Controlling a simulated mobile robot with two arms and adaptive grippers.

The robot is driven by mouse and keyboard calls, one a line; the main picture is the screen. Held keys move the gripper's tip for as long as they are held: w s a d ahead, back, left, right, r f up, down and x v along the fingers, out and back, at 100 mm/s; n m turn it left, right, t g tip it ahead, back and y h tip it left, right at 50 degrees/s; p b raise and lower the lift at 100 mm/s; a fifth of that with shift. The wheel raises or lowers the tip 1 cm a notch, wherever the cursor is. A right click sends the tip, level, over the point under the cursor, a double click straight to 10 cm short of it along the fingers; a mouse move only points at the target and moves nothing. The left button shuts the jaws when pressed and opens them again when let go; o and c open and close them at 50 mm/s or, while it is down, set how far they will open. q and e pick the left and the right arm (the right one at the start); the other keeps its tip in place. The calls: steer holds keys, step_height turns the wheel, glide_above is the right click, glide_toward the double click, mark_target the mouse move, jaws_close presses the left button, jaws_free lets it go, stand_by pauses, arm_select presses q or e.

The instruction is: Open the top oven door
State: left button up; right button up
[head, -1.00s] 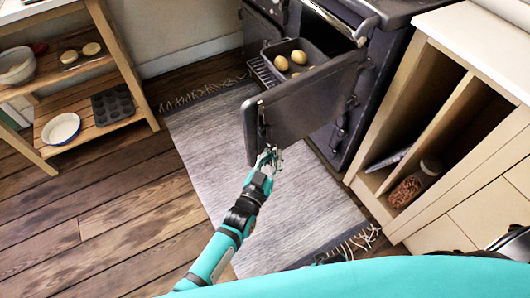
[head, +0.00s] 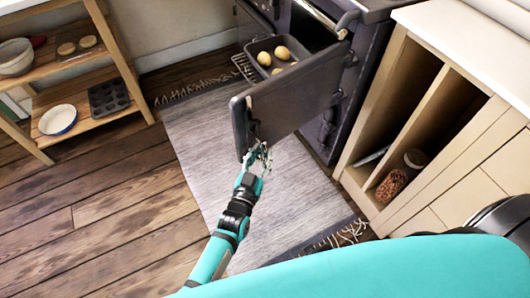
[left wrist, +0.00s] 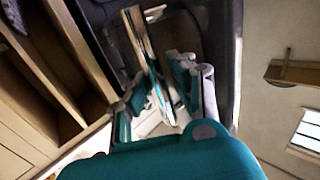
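The dark oven door (head: 290,105) stands swung well open in the head view, its hinge side at the right against the cooker. A small latch fitting (head: 252,132) sits near its free edge. My left gripper (head: 257,156) is at the lower part of that free edge, its fingers spread. In the left wrist view, the fingers (left wrist: 165,92) stand apart on either side of a narrow shiny strip (left wrist: 145,45); whether they touch it is unclear. Behind the door, a dark tray (head: 262,58) holding several round pale items rests on a wire rack (head: 243,66). My right gripper is not in view.
A grey woven rug (head: 205,140) lies on the wooden floor below the door. A wooden shelf unit (head: 112,45) with bowls and a muffin tin (head: 108,97) stands at the left. An open-fronted cabinet (head: 440,120) with a jar (head: 400,178) stands close at the right. Floor between is clear.

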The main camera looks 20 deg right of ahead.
arm_select(q)
steer(key=shift+o, duration=1.5)
steer(key=shift+d+r, duration=0.1)
steer(key=shift+d, duration=0.2)
steer(key=v, duration=1.2)
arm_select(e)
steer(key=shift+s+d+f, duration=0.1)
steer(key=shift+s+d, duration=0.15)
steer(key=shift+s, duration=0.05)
arm_select(q)
steer(key=shift+w, duration=0.1)
